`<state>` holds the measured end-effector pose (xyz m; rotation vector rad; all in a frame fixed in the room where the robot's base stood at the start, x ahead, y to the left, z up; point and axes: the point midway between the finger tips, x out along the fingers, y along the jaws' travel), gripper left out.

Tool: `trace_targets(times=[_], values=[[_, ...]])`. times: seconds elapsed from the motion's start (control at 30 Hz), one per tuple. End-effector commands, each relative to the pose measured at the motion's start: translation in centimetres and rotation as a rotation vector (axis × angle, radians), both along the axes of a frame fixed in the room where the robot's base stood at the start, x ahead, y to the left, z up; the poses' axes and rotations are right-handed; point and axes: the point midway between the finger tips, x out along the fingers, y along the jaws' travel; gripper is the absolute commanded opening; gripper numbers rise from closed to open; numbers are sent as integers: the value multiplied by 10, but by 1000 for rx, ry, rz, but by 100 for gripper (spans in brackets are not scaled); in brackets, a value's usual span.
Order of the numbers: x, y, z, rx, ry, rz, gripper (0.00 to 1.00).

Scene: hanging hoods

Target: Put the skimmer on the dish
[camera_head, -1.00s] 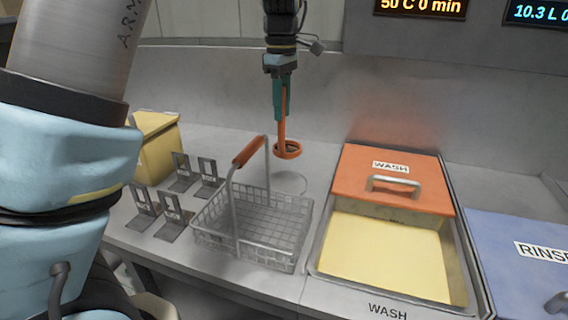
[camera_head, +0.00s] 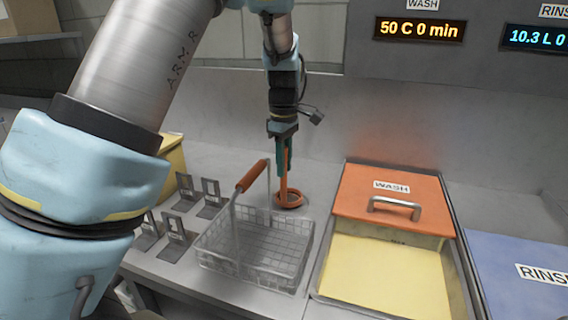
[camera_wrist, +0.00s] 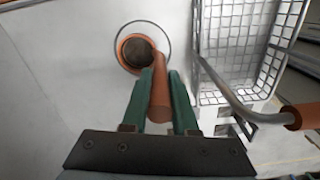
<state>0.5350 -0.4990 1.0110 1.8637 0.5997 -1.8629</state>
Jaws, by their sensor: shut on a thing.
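The skimmer is orange, with an upright handle and a round head (camera_head: 288,200) with a dark mesh. My gripper (camera_head: 284,165) is shut on its handle, with the head hanging below the green fingers. In the wrist view the fingers (camera_wrist: 160,100) lie on both sides of the handle (camera_wrist: 160,92). The dish shows there as a thin grey circular rim (camera_wrist: 142,21) on the pale counter, around the skimmer head (camera_wrist: 133,52). The head is over the dish, nearer its lower left side in that view. I cannot tell whether they touch.
A wire basket (camera_head: 255,250) with an orange-gripped handle stands close beside the skimmer. An orange WASH lid (camera_head: 390,196) half covers a yellow-filled basin to the right, beside a blue RINSE lid (camera_head: 520,255). Metal brackets (camera_head: 177,235) and a yellow box (camera_head: 172,160) are at left.

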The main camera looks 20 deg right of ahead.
Motion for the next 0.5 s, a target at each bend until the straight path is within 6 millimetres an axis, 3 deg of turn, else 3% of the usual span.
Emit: trace_targets(times=[0.03, 0.07, 0.1, 0.3, 0.5], values=[[0, 0, -2, 0, 0, 0, 0], [0, 0, -2, 0, 0, 0, 29], [0, 0, -2, 0, 0, 0, 34], [0, 0, -2, 1, 1, 0, 56], [0, 0, -1, 0, 0, 0, 57]])
